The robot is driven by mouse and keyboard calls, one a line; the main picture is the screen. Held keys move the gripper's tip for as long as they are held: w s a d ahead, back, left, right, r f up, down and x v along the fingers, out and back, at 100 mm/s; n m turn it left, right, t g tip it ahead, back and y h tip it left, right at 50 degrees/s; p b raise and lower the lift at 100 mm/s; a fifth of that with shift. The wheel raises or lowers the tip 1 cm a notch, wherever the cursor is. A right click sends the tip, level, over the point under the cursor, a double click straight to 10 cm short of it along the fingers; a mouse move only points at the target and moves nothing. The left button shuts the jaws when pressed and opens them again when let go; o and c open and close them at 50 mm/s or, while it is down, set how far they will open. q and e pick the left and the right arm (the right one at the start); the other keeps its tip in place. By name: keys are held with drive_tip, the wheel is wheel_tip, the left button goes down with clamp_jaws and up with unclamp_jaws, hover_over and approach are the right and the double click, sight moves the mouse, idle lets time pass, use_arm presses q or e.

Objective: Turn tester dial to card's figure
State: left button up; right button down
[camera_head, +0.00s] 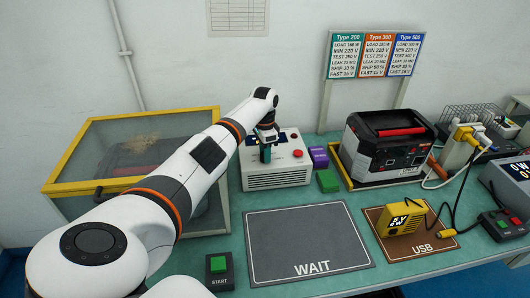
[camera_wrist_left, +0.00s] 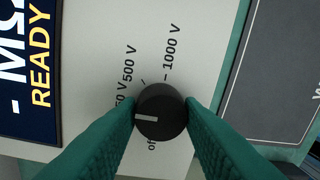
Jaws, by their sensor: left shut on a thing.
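The white tester (camera_head: 277,178) stands on the bench near the wall. My left gripper (camera_head: 266,152) reaches down to its front panel and is shut on the black dial (camera_wrist_left: 160,112), one finger on each side. The dial's white pointer line points left in the wrist view. Labels "500 V", "1000 V" and part of "off" show around it; another label ending in "50 V" is partly hidden by a finger. The tester's display (camera_wrist_left: 33,65) reads "READY" and "- MΩ". The card board (camera_head: 375,54) on the wall has Type 200, Type 300 and Type 500 columns; its figures are small.
A black-and-red power unit (camera_head: 388,143) stands right of the tester, with purple (camera_head: 318,157) and green (camera_head: 327,181) blocks between. The WAIT mat (camera_head: 300,240) is bare. A yellow-framed glass case (camera_head: 75,158) stands left.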

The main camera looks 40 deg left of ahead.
use_arm(q)
drive_tip(key=o, duration=1)
drive_tip(key=shift+c, duration=0.2)
wheel_tip(320, 180, up, 12)
drive_tip(key=b, duration=0.2)
drive_tip(key=shift+w+a, duration=0.15)
drive_tip(key=shift+a, duration=0.1)
